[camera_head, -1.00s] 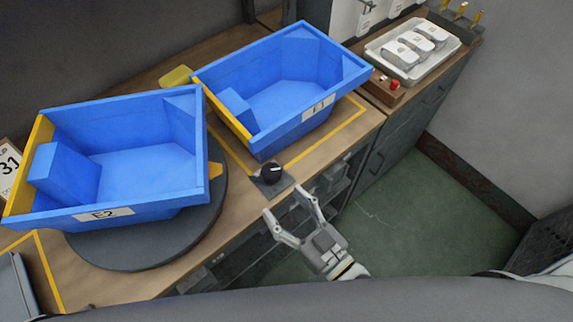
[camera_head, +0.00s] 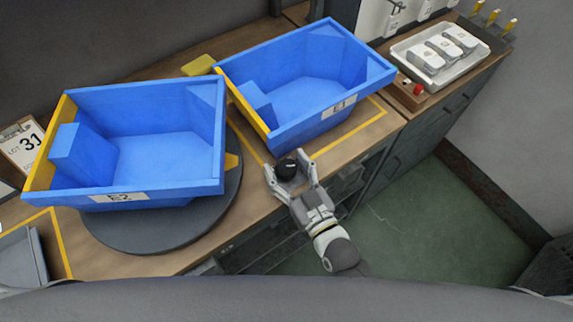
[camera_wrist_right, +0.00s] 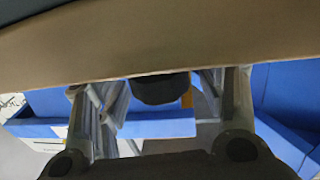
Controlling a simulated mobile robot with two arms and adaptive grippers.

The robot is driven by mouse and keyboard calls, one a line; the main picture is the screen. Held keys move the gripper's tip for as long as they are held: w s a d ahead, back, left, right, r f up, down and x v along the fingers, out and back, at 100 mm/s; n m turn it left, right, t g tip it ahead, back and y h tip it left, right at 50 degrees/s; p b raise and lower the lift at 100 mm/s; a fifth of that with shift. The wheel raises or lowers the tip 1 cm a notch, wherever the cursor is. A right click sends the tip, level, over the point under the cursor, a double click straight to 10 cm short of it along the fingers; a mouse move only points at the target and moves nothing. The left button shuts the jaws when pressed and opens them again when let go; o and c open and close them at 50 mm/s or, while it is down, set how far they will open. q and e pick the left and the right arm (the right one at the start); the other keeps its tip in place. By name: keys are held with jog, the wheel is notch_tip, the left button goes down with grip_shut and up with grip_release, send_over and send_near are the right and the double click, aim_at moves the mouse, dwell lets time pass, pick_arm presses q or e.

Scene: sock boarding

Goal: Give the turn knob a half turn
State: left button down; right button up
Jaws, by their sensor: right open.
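The black turn knob (camera_head: 286,168) sits on a small plate at the front edge of the bench, between the two blue bins. My right gripper (camera_head: 290,172) is open, with one finger on each side of the knob. I cannot tell whether the fingers touch it. In the right wrist view the dark knob (camera_wrist_right: 160,88) shows between the spread fingers of the right gripper (camera_wrist_right: 165,95). The knob's pointer mark is not clear now. My left gripper is not in view.
Blue bin E2 (camera_head: 190,186) stands on a dark round turntable (camera_head: 150,238) at left. Blue bin E1 (camera_head: 300,136) stands behind the knob. A white tray (camera_head: 432,78) and a box with a red button (camera_head: 417,90) are at right. Green floor (camera_head: 400,225) is open in front.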

jog(key=shift+w, duration=0.15)
jog(key=shift+c, duration=0.3)
jog(key=c, duration=1)
